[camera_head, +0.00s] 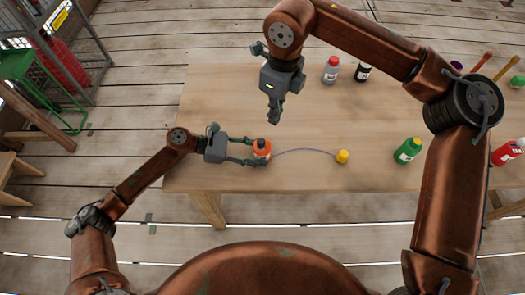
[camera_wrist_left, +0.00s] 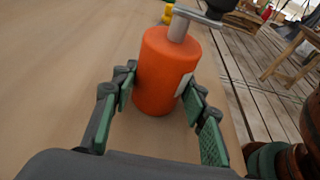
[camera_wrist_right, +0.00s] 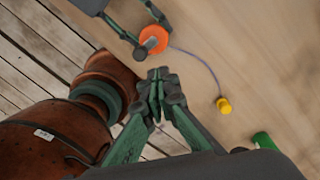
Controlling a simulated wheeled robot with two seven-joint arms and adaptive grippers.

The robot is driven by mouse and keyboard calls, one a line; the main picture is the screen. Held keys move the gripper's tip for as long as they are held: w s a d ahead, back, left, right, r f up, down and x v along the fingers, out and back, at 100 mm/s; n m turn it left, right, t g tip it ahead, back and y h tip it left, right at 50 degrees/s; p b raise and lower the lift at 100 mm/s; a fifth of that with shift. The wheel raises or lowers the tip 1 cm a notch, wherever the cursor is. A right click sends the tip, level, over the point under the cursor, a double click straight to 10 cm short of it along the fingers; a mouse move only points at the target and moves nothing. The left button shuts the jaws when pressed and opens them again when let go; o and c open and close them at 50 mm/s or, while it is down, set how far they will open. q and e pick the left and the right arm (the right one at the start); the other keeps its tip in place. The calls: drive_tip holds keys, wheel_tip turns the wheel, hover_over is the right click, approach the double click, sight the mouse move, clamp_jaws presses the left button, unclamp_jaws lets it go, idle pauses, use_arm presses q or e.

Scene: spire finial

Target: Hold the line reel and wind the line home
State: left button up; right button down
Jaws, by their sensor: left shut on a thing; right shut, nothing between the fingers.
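The orange line reel (camera_head: 262,152) stands upright near the table's front left edge, with a grey crank (camera_wrist_left: 188,18) and dark knob on top. My left gripper (camera_head: 255,152) is shut on the reel, one finger on each side; in the left wrist view the reel (camera_wrist_left: 163,80) shows between the pads. A thin pale line (camera_head: 305,150) runs in a curve from the reel to a yellow weight-like piece (camera_head: 342,156) lying to the right. My right gripper (camera_head: 272,120) is shut and empty above the table, behind the reel; its fingertips (camera_wrist_right: 158,78) meet in the right wrist view.
A green bottle (camera_head: 407,150) stands right of the yellow piece. A grey bottle (camera_head: 331,70) and a black bottle (camera_head: 362,72) stand at the back. A red bottle (camera_head: 508,152) and several tools are at far right. The wooden table's (camera_head: 215,100) left and middle are mostly clear.

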approach(262, 152)
drive_tip(key=shift+w+d+f+h, duration=0.15)
drive_tip(key=shift+w+d, duration=0.05)
drive_tip(key=shift+d, duration=0.25)
drive_tip(key=shift+w+d+f+h, duration=0.1)
drive_tip(key=shift+w+d+f, duration=0.1)
drive_tip(key=shift+d, duration=0.3)
drive_tip(key=shift+w+d+f+h, duration=0.15)
drive_tip(key=shift+d, duration=0.3)
drive_tip(key=shift+f, duration=0.15)
idle(0.6)
drive_tip(key=shift+f, duration=1.35)
drive_tip(key=shift+a, duration=0.1)
